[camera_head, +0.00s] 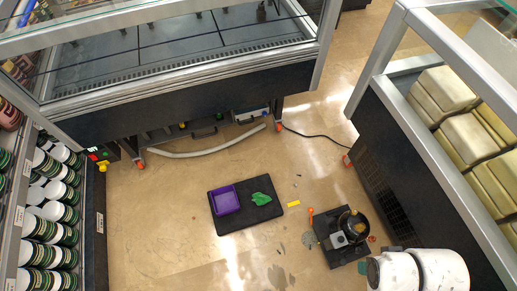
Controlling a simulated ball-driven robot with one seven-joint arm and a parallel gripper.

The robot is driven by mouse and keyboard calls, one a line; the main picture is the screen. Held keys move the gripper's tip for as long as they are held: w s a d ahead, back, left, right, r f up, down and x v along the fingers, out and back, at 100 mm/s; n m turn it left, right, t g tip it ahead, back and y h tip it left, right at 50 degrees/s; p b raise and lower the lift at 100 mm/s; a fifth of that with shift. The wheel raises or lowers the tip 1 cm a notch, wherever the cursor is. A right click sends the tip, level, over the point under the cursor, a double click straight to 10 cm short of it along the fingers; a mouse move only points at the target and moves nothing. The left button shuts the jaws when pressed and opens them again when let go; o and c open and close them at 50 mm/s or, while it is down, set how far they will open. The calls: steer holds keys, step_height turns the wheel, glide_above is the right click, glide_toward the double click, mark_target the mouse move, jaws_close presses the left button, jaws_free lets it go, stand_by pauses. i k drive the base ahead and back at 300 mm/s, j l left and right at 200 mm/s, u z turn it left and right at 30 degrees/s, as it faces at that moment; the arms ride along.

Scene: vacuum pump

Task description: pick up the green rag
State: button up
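The green rag (261,199) lies crumpled on a black mat (243,221) on the floor, near the middle of the view. It is just right of a purple tray (226,200) on the same mat. White rounded parts at the bottom right look like my own arm. A dark piece near their left edge may be part of my gripper, but its fingers cannot be made out. Nothing covers the rag.
A black pump-like device (341,238) stands on the floor right of the mat. A yellow strip (294,204) and an orange tool (311,216) lie between. Display cases stand behind and right; shelves of tubs (50,215) are left. Floor left of the mat is clear.

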mark_target(260, 199)
steer(key=k+j, duration=0.15)
steer(key=k, duration=0.3)
steer(key=k+j+u, duration=0.1)
steer(key=k, duration=0.3)
steer(key=k+j, duration=0.3)
steer(key=k, duration=0.15)
steer(key=i+j+z, duration=0.35)
steer(key=i+j, duration=0.5)
steer(key=i, duration=0.25)
steer(key=i+j+z, duration=0.3)
steer(key=i+j, duration=0.7)
steer(key=j, duration=0.15)
